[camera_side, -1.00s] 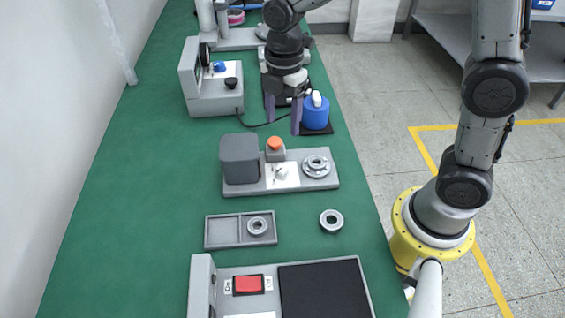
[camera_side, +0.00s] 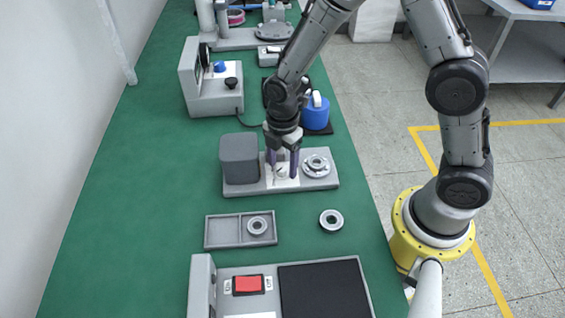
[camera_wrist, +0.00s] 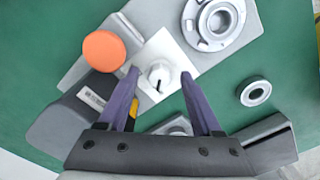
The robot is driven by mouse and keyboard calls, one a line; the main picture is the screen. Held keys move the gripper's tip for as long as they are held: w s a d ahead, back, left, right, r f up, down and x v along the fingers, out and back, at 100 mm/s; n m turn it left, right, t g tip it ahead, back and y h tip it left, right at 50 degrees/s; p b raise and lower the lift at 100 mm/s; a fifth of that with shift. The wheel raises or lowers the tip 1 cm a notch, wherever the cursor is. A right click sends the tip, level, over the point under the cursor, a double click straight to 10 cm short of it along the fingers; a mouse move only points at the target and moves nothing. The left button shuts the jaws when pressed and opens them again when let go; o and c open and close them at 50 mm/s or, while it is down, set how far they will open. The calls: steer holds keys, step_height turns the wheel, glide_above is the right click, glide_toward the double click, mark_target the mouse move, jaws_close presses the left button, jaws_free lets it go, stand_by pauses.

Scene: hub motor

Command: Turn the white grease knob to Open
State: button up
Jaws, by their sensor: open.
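The white grease knob (camera_wrist: 159,76) sits on a white square plate (camera_wrist: 177,60) on the grey grease unit. In the side view the knob (camera_side: 281,172) shows small between my fingers. My gripper (camera_wrist: 158,75) is open, with one purple finger on each side of the knob and apparent gaps to both. In the side view my gripper (camera_side: 281,174) is low over the unit's base. I cannot tell whether the fingertips touch the plate. The label's lettering and the knob's exact setting are too small to read.
A dark grey block (camera_side: 239,158) stands left of the knob and a ringed metal hub (camera_side: 317,166) right of it. An orange cap (camera_wrist: 104,50) is close by. A tray with a ring (camera_side: 226,230) and a loose ring (camera_side: 331,220) lie in front.

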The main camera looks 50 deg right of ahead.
steer(key=shift+f, duration=0.25)
jaws_close()
